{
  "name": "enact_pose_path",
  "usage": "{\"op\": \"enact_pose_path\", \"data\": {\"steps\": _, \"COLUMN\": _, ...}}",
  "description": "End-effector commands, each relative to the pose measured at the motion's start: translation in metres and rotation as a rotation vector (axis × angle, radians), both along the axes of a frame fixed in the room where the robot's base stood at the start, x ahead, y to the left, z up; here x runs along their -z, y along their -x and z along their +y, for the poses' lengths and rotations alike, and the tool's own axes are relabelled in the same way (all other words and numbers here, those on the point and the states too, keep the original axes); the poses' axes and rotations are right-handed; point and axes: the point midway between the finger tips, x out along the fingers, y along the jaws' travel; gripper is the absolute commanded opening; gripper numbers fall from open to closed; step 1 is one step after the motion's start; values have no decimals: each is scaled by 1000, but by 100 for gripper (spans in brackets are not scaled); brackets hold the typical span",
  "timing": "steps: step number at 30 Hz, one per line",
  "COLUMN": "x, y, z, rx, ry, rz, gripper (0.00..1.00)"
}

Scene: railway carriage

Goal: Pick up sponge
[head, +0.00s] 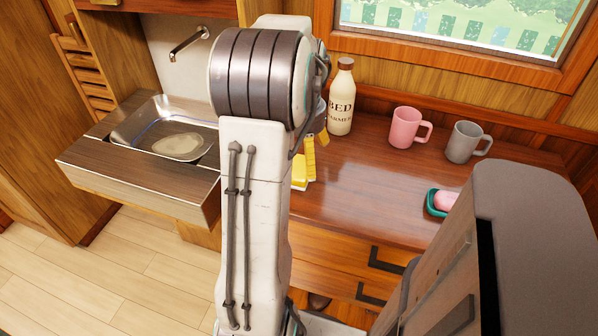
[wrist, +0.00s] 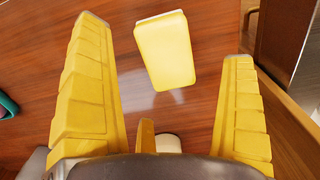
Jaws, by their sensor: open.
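The sponge (wrist: 165,52) is a pale yellow block lying on the brown wooden counter. In the wrist view it shows whole at the upper middle, between the lines of the two long yellow fingers and touching neither. My gripper (wrist: 164,38) is open and empty above the counter, pointing down toward the sponge. In the head view my arm hides much of this spot. A pale yellow block, which looks like the sponge (head: 299,172), shows just right of the arm, beside a segmented yellow finger of my gripper (head: 310,156).
A cream bottle (head: 341,103) stands behind my gripper. A pink mug (head: 406,128) and a grey mug (head: 465,142) stand at the back right. A teal dish (head: 432,203) holds pink soap (head: 446,201). A metal sink (head: 125,130) is at left. The counter's middle is clear.

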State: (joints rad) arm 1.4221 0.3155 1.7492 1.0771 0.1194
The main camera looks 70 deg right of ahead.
Motion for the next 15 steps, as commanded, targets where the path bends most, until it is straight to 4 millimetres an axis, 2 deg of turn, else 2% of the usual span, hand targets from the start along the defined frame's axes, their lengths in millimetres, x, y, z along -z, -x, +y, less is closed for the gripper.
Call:
{"op": "enact_pose_path", "data": {"steps": 1, "x": 9, "y": 1, "z": 1, "rx": 0, "ry": -3, "rz": 0, "gripper": 100}}
{"op": "enact_pose_path", "data": {"steps": 7, "x": 31, "y": 2, "z": 2, "rx": 0, "ry": -2, "rz": 0, "gripper": 100}}
{"op": "enact_pose_path", "data": {"steps": 15, "x": 41, "y": 2, "z": 1, "rx": 0, "ry": 1, "rz": 0, "gripper": 100}}
